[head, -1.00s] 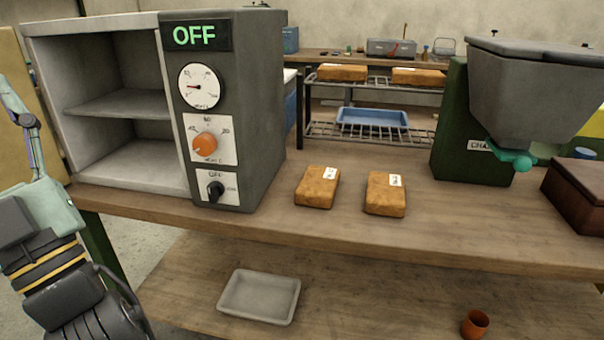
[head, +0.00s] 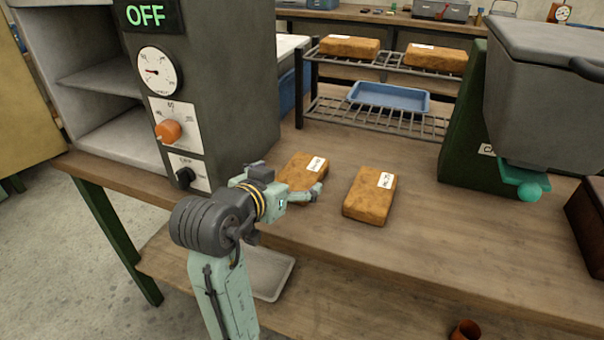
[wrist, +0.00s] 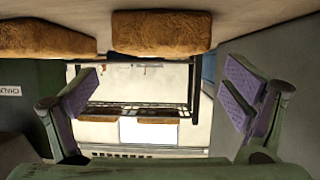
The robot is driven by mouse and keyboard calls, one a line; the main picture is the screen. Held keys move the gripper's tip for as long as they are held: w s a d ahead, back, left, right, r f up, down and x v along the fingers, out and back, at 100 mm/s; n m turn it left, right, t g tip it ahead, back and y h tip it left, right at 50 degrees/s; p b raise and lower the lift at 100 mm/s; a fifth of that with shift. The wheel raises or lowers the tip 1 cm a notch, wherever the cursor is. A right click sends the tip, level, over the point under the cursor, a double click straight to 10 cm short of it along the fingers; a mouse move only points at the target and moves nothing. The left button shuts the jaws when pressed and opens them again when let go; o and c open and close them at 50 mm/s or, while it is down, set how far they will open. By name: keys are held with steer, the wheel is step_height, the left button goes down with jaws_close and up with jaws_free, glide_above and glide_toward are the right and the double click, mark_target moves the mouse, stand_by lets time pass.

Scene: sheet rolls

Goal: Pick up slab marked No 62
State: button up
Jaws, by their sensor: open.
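Two orange-brown slabs with white labels lie on the bench: a left slab (head: 302,172) and a right slab (head: 370,195). Two more, a left rack slab (head: 349,47) and a right rack slab (head: 436,59), lie on the rack's upper shelf. The label print is too small to read, so I cannot tell which is No 62. My gripper (head: 316,193) is at the left slab's near side and partly hides it. In the wrist view, my gripper (wrist: 165,95) has its fingers spread with nothing between them; one slab (wrist: 162,34) is centred above, another (wrist: 45,39) at left.
A grey oven (head: 215,85) reading OFF stands left of the slabs. A wire rack (head: 375,118) with a blue tray (head: 388,96) is behind. A grey hopper machine (head: 535,95) stands right.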

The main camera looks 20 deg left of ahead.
mark_target(301, 170)
steer(key=shift+p+x, duration=0.5)
steer(key=shift+x, duration=2.6)
steer(key=shift+a+r, duration=0.1)
steer(key=shift+r, duration=0.1)
steer(key=shift+c, duration=0.5)
steer(key=c, duration=1.5)
